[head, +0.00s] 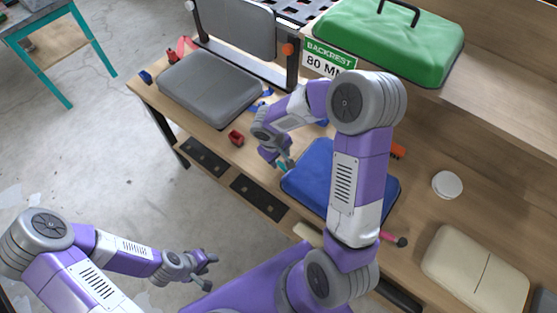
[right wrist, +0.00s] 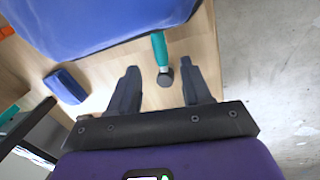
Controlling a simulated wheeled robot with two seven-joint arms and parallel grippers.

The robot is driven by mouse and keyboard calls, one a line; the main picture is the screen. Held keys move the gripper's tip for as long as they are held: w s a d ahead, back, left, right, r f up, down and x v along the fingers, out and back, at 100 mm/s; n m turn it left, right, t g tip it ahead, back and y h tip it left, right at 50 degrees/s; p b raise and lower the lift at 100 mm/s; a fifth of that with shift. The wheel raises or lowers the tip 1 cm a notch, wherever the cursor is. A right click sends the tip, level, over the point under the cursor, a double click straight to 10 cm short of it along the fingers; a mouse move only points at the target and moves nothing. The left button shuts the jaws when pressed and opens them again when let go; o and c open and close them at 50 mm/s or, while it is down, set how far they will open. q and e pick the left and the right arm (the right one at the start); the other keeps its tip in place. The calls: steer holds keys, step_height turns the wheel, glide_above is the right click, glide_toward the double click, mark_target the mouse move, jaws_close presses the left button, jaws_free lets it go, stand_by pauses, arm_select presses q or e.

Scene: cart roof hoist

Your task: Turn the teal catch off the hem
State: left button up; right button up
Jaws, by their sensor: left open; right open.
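The teal catch (right wrist: 160,50) shows in the right wrist view as a short teal bar with a dark round end. Its far end meets the edge of the blue pad (right wrist: 110,22); I cannot tell whether it lies over that edge. My right gripper (right wrist: 163,72) is open, with a finger on each side of the catch and gaps between. In the head view the right gripper (head: 282,158) is at the left corner of the blue pad (head: 308,178), and the catch (head: 284,165) is partly hidden by it. My left gripper (head: 207,268) is open and empty, away from the bench.
A small blue block (right wrist: 67,86) lies left of the fingers. On the bench are a red piece (head: 236,137), a grey seat cushion (head: 208,88), a white disc (head: 447,184) and a cream pad (head: 474,268). A green case (head: 390,42) stands behind. Open floor lies left.

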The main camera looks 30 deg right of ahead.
mark_target(281, 164)
steer(key=f, duration=0.3)
steer(key=d+f, duration=0.1)
steer(key=f, duration=0.1)
steer(key=shift+w+f+b, duration=0.15)
steer(key=shift+b, duration=0.25)
jaws_close()
